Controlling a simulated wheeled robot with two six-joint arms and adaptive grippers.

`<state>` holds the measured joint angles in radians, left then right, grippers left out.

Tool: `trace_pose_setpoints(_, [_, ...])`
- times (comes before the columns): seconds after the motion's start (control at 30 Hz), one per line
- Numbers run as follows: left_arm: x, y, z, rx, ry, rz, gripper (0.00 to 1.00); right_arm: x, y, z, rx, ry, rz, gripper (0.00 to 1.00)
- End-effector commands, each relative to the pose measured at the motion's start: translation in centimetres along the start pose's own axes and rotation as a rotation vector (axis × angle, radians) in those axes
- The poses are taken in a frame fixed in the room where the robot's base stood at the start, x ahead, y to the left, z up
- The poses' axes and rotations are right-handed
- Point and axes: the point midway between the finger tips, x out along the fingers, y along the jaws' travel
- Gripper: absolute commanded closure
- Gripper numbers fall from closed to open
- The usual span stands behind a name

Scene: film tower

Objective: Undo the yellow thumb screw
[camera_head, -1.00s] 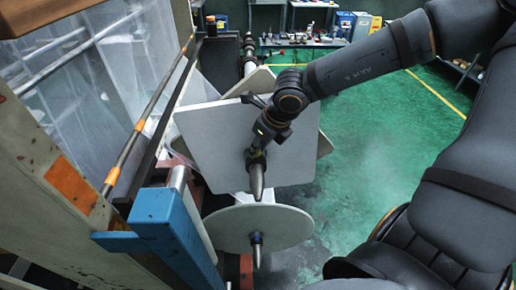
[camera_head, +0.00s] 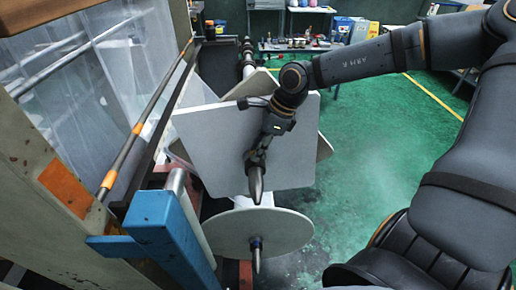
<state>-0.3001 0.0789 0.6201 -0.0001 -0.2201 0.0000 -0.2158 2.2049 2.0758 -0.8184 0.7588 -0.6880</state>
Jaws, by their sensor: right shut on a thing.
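My right gripper (camera_head: 257,160) reaches in from the right, in front of a light grey, roughly square plate (camera_head: 215,140). It is shut around the base of a dark pointed piece (camera_head: 257,188) that sticks out from the plate's face toward the camera. I cannot make out a yellow screw; whatever the fingers cover there is hidden. Below, a round grey disc (camera_head: 225,232) carries a similar pointed piece (camera_head: 257,258) with a bluish collar, apart from the gripper. My left gripper is not in view.
A blue bracket (camera_head: 165,235) and a white roller (camera_head: 190,215) stand at the lower left. A thin rod with orange bands (camera_head: 130,150) runs up the left side. The green floor (camera_head: 370,150) at right is open. A workbench (camera_head: 295,45) stands at the back.

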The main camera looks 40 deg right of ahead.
Motion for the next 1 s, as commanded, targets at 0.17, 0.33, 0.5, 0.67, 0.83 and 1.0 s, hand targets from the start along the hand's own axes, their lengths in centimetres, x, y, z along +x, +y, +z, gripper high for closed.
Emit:
trace_pose_setpoints(0.17, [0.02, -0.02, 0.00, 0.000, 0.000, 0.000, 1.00, -0.03, -0.10, 0.00, -0.031, 0.000, 0.011, 1.00])
trace_pose_setpoints(0.33, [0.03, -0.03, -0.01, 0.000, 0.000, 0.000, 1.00, -0.04, -0.09, 0.02, -0.041, 0.000, 0.015, 1.00])
trace_pose_setpoints(0.5, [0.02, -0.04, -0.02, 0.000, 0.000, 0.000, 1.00, -0.04, -0.10, 0.02, -0.041, 0.000, 0.015, 1.00])
trace_pose_setpoints(0.67, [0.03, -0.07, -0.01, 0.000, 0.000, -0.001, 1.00, -0.04, -0.10, 0.02, -0.041, 0.000, 0.014, 0.70])
trace_pose_setpoints(0.83, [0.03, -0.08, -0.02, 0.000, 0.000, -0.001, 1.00, -0.03, -0.08, 0.01, -0.041, 0.000, 0.015, 0.52])
trace_pose_setpoints(1.0, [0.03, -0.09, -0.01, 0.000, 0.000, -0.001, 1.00, -0.01, -0.07, 0.01, -0.040, 0.000, 0.015, 0.52])
